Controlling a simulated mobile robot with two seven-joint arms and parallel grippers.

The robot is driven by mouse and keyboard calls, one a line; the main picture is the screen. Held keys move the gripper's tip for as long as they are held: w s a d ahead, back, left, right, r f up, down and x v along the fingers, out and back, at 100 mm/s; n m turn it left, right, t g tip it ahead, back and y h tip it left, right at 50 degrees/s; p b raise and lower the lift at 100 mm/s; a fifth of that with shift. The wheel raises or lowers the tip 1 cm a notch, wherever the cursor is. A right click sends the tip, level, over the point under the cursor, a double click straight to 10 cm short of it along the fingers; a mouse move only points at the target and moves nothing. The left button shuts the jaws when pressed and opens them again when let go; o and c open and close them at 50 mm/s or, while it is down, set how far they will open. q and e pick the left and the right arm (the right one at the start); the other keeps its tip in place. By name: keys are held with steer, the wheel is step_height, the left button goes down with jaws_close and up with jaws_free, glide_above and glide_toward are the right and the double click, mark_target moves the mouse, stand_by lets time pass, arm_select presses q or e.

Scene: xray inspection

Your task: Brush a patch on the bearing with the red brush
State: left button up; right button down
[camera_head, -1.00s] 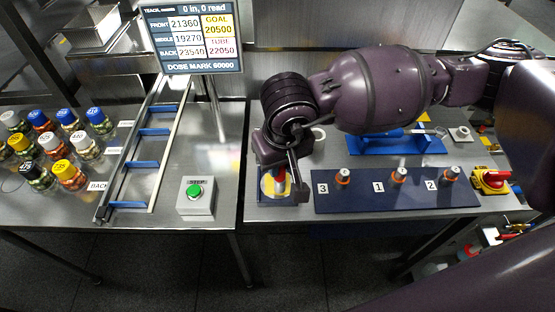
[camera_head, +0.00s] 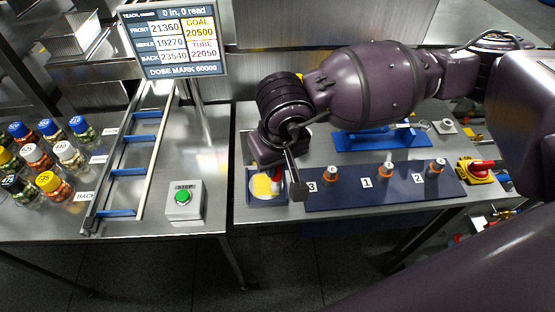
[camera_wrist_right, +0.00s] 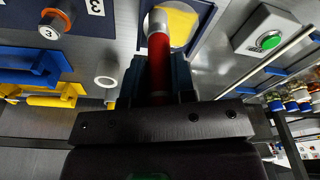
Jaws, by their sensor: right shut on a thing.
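My right gripper (camera_head: 280,176) is shut on the red brush (camera_wrist_right: 158,62). In the right wrist view the brush has a red handle and a silver metal end, which reaches over a round yellow patch (camera_wrist_right: 181,22) in a blue-rimmed tray. In the head view the red of the brush (camera_head: 277,184) shows beside the yellow patch (camera_head: 261,185). I cannot tell whether the brush tip touches the yellow. No part is plainly recognisable as the bearing; orange-ringed pieces with silver tops stand on a dark blue mat (camera_head: 400,198) marked 3, 1 and 2. My left gripper is out of view.
A blue cradle (camera_head: 355,142) stands behind the mat and a yellow device with a red top (camera_head: 478,170) at its right. A green-button box (camera_head: 183,200), a ladder-like rack (camera_head: 138,170) and several capped jars stand left. A screen (camera_head: 172,42) is behind them.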

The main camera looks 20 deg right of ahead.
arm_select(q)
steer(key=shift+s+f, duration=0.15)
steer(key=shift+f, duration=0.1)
arm_select(e)
steer(key=shift+w+a, duration=0.15)
steer(key=shift+a, duration=0.35)
steer(key=shift+w+a, duration=0.15)
steer(key=shift+a, duration=0.35)
steer(key=shift+a, duration=0.1)
steer(key=shift+w+a+b, duration=0.2)
steer(key=shift+a, duration=0.35)
steer(key=shift+w+a+b, duration=0.15)
steer(key=shift+a+b, duration=0.05)
steer(key=shift+a, duration=0.35)
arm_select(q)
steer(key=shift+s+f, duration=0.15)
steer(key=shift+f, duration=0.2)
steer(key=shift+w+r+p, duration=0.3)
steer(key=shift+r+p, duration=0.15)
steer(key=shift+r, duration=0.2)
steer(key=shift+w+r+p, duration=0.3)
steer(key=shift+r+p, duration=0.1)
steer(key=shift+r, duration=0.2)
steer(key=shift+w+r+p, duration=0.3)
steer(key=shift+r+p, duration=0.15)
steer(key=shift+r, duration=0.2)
arm_select(e)
step_height(320, 180, up, 7)
